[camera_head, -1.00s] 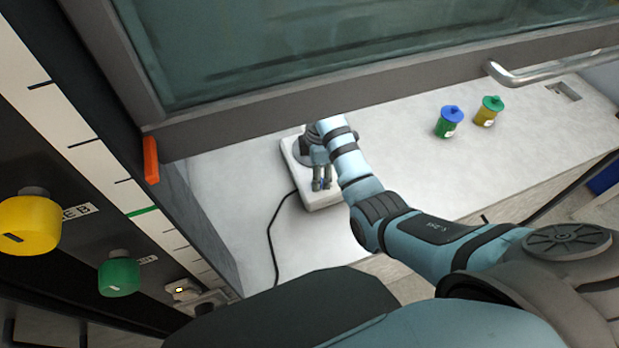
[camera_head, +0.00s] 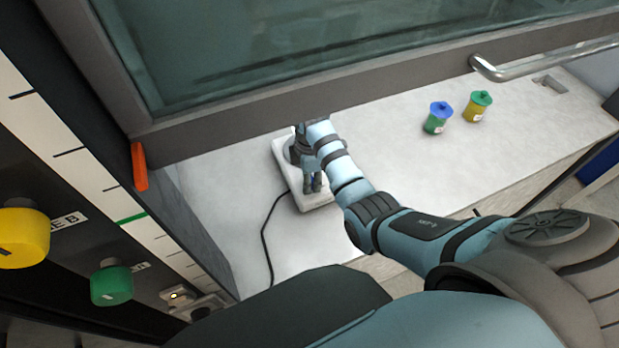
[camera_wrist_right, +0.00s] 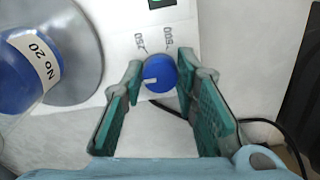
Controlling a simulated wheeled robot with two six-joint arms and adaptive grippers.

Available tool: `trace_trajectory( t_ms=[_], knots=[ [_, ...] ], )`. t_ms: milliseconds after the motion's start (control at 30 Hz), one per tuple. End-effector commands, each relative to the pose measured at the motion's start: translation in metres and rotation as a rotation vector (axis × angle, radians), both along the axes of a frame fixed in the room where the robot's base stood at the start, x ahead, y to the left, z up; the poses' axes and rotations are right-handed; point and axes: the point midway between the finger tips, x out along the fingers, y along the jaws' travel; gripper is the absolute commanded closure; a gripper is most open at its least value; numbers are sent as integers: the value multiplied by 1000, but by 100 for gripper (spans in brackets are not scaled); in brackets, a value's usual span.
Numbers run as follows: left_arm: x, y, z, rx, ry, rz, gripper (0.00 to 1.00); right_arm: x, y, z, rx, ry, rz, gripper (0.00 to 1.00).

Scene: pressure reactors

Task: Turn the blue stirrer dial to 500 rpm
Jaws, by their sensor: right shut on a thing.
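The white stirrer (camera_head: 317,206) stands on the pale bench under the raised sash, partly covered by my right arm. Its blue dial (camera_wrist_right: 160,73) shows in the right wrist view between my fingertips. The dial's white mark (camera_wrist_right: 150,80) points left in that view, away from both printed labels. One label (camera_wrist_right: 168,38), at the dial's upper right, seems to read 500; the other (camera_wrist_right: 140,42) is at its upper left. My right gripper (camera_head: 313,183) is shut on the dial, one finger on each side in the wrist view (camera_wrist_right: 160,76). My left gripper is out of view.
A blue vessel marked No 20 (camera_wrist_right: 28,75) stands on the stirrer's round plate (camera_wrist_right: 88,75). A black cable (camera_head: 264,238) runs from the stirrer. Two lidded jars (camera_head: 437,118) (camera_head: 478,107) stand to the right. Yellow (camera_head: 22,238) and green (camera_head: 112,285) knobs are on the left panel.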

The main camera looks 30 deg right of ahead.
Motion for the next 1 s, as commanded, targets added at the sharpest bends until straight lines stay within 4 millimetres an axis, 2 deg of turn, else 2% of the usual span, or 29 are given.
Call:
trace_trajectory(
  t_ms=[267,467,1000],
  knots=[
    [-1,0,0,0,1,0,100,0,0,0,1,0,-50,100],
    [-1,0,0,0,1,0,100,0,1,0,1,-1,-159,100],
    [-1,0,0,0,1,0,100,1,1,1,2,-2,-652,100]
  ],
)
